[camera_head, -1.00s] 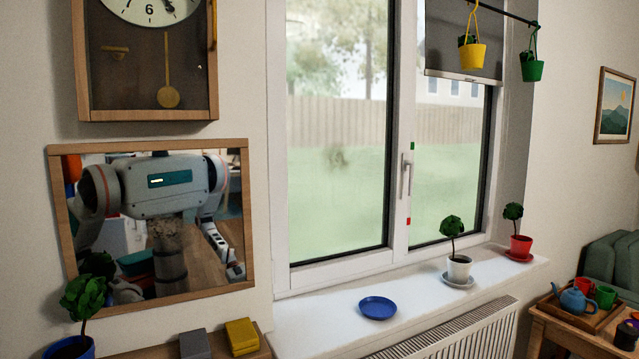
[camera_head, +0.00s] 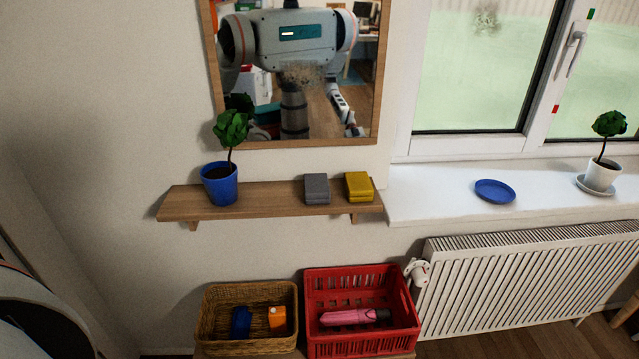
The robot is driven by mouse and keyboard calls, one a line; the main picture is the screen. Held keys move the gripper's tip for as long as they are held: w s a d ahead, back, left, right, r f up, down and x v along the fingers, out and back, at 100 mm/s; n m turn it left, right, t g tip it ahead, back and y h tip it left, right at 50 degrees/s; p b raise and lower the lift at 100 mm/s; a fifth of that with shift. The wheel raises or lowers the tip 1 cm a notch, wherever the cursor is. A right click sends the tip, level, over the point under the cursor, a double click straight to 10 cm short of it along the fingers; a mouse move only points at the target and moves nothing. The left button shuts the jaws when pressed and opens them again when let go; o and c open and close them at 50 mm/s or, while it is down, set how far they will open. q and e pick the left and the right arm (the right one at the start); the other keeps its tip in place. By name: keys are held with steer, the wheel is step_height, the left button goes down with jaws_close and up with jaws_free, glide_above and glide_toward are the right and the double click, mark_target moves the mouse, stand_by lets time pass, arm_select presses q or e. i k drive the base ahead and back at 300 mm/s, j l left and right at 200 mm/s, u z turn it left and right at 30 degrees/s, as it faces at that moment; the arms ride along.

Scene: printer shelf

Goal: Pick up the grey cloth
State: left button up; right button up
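Neither of my grippers shows directly in the head view. A white and dark rounded part at the lower left edge looks like part of my own arm.
A blue pot (camera_head: 220,184) with a small tree stands on the shelf's left part. Below are a wicker basket (camera_head: 208,318) and a red crate (camera_head: 413,330) holding items. A mirror (camera_head: 377,70) hangs above. The windowsill (camera_head: 440,203) holds a blue saucer (camera_head: 495,191) and a white pot (camera_head: 601,174).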

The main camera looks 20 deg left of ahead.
mark_target(317, 189)
steer(key=u, duration=0.25)
steer(key=i+l+u, duration=0.1)
steer(key=l+u, duration=0.3)
steer(key=i+l+u, duration=0.1)
steer(key=l+u, duration=0.3)
